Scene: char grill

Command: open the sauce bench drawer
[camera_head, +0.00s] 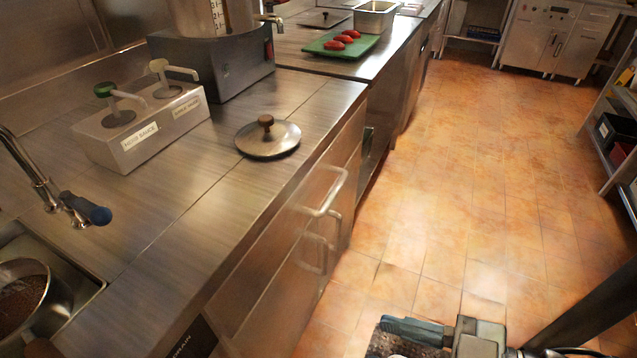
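A second handle (325,250) shows lower on the same front. My gripper (410,330) is low at the bottom edge, right of the bench and apart from the handles. It is partly cut off by the frame, and its finger opening cannot be made out.
A round lid (267,138) with a wooden knob lies on the bench. A sink with a pot (30,300) and a blue-ended tap (85,210) are at left. A green board (342,44) with red items is farther back. The tiled floor (480,150) is clear; shelves (612,140) stand right.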

